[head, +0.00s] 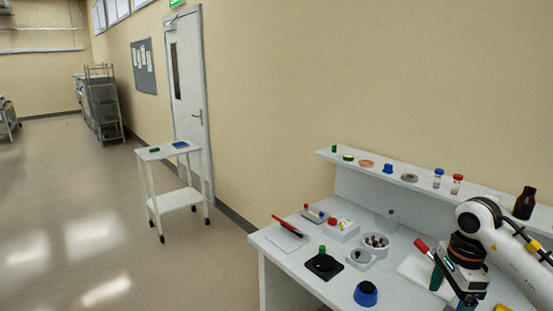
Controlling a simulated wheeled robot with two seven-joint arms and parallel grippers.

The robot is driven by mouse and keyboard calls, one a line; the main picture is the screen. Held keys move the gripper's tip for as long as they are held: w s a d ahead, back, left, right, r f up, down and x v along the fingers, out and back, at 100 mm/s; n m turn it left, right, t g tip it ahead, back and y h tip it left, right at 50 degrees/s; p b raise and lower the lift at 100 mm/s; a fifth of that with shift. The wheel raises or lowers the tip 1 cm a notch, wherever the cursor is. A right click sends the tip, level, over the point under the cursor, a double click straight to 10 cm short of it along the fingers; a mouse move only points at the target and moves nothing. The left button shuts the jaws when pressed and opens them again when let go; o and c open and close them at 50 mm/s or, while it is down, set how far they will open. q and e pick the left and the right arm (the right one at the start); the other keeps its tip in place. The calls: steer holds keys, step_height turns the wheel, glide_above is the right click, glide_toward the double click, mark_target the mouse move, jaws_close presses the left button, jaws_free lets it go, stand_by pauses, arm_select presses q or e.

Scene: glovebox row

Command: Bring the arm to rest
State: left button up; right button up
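My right arm comes in from the right edge, over the right part of the white bench (285,272). My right gripper (453,285) points down at the lower right, low over the bench near a white mat (413,268). Dark and green parts show at its end, but I cannot tell whether its fingers are open or shut. A red-ended item (421,245) shows just left of the wrist; I cannot tell if it touches the gripper. My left gripper is out of view.
The bench holds a red pen-like item (287,226), a black plate with a green-topped piece (323,265), a bowl (376,245) and a blue round item (366,293). A raised shelf (345,161) carries jars and a brown bottle (525,203). A trolley (157,153) stands left on open floor.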

steer(key=w+a+f+m+t+y+b, duration=0.1)
steer(key=w+a+f+m+y+b, duration=0.1)
steer(key=a+f+m+y, duration=0.5)
steer(key=w+a+f+m+t+y+b, duration=0.1)
steer(key=w+a+f+m+y+b, duration=0.15)
steer(key=a+f+y, duration=0.6)
step_height(320, 180, down, 21)
steer(key=d+m+t+h+b, duration=0.2)
steer(key=m+t+h, duration=0.3)
steer(key=m+t, duration=0.95)
steer(key=s+d+f+m+g+h+b, duration=0.1)
steer(key=s+d+f+m+g+h, duration=0.3)
steer(key=s+f+m, duration=0.65)
steer(key=s+d+f+m+g+h+b, duration=0.1)
steer(key=s+f+m+g+h, duration=0.2)
steer(key=s+f+m+h, duration=0.75)
steer(key=s+f+m+g+y, duration=0.1)
steer(key=s+f+m+g, duration=0.1)
steer(key=s+f, duration=0.3)
steer(key=s+a+f+m+g+y, duration=0.1)
steer(key=s+f+g, duration=0.2)
steer(key=s, duration=0.9)
steer(key=s+a+f+m+g+y+b, duration=0.1)
steer(key=s+f+m+g, duration=0.1)
steer(key=s+f, duration=0.5)
steer(key=shift+s+m+g, duration=0.3)
steer(key=shift+s+g, duration=0.35)
steer(key=shift+s, duration=0.35)
